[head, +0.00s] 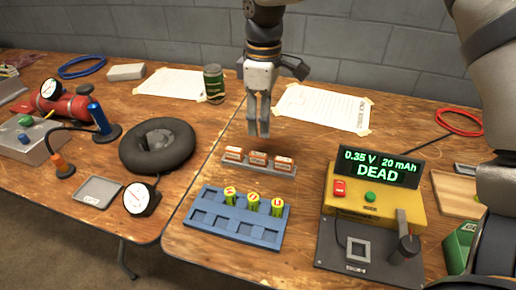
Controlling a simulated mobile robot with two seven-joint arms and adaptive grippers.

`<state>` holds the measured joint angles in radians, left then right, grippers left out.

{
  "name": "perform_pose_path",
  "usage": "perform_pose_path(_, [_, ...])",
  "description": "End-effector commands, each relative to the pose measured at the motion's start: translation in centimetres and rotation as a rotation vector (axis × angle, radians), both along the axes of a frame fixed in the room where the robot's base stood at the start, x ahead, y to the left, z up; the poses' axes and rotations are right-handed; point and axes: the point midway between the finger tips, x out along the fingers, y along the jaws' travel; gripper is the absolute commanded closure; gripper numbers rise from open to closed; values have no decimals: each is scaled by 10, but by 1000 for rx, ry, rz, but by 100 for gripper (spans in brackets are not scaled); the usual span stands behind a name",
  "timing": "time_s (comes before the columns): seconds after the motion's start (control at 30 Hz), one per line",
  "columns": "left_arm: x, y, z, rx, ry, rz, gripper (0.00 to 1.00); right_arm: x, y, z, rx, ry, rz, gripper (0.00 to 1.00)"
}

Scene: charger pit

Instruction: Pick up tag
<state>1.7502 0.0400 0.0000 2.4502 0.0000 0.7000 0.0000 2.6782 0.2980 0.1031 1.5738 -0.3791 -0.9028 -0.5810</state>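Three small orange-and-white tags, a left one (234,153), a middle one (258,158) and a right one (283,163), stand in a row on a narrow grey rack (258,168). My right gripper (258,135) points down just behind the rack in the picture, above the table and apart from the tags. Its two fingers look close together with a narrow gap and nothing between them. This angle does not settle how far they are open. My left gripper is not in view.
A blue tray (210,222) holds several yellow-green cells in front of the rack. A yellow tester (385,208) reading "DEAD" stands to the right. A black tyre (130,150) lies left. A green can (213,84) and taped papers (320,108) are behind. A seam divides the tables.

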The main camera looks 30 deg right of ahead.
Motion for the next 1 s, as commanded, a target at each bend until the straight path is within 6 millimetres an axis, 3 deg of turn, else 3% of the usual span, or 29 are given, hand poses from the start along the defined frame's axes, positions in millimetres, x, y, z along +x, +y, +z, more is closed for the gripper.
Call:
perform_pose_path(0.1, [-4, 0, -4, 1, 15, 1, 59, -1, 1, -32, 2, 11, -1, 62])
perform_pose_path(0.27, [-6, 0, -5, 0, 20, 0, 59, -1, 1, -52, 0, 6, -1, 62])
perform_pose_path(0.5, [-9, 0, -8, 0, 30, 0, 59, -1, 11, -95, 1, 7, -1, 62])
perform_pose_path(0.77, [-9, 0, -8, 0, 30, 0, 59, -1, 11, -101, 1, 1, -2, 62])
perform_pose_path(0.8, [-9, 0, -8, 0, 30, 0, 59, -1, 11, -101, 1, 1, -2, 65])
perform_pose_path(0.97, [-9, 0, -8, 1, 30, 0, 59, 0, 10, -101, 1, 1, -2, 100])
perform_pose_path(1.0, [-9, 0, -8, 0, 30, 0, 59, -1, 10, -101, 1, 1, -2, 100])
